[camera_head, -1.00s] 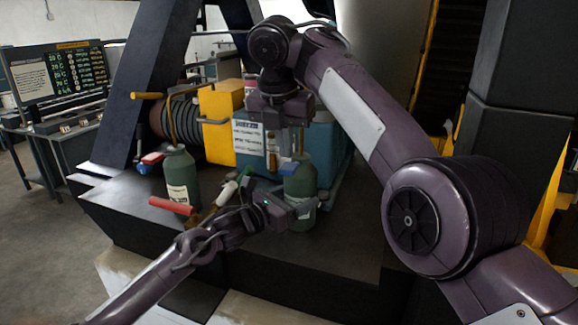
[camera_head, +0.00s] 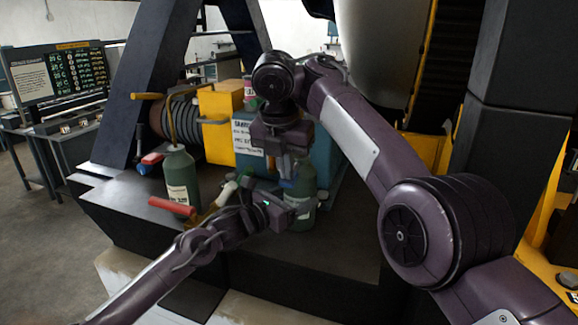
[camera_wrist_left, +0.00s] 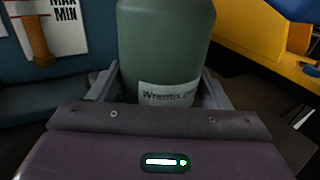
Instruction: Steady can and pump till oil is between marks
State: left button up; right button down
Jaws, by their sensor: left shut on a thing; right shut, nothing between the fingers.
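A green can (camera_head: 302,190) stands upright on the dark platform, and its labelled side fills the middle of the left wrist view (camera_wrist_left: 165,45). My left gripper (camera_head: 290,212) is shut around the can, with one finger on each side in the wrist view (camera_wrist_left: 160,88). My right gripper (camera_head: 290,172) is shut and empty directly over the can's top, hiding most of the pump there. A small blue part (camera_head: 285,184) shows beside the gripper tips. A white card reading MAX and MIN (camera_wrist_left: 66,14) shows beside an amber, bulb-shaped piece (camera_wrist_left: 38,42). I cannot read an oil level.
A second green can (camera_head: 180,178) stands at left, with a red cylinder (camera_head: 172,206) before it. A teal unit with a white notice (camera_head: 249,137), a yellow block (camera_head: 218,104) and a coiled hose (camera_head: 182,115) stand behind. The platform front (camera_head: 330,250) is clear.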

jog(key=v, duration=0.7)
jog(key=shift+r, duration=0.15)
dwell(0.3)
dwell(0.5)
pick_arm(q)
jog(key=o, duration=1.8)
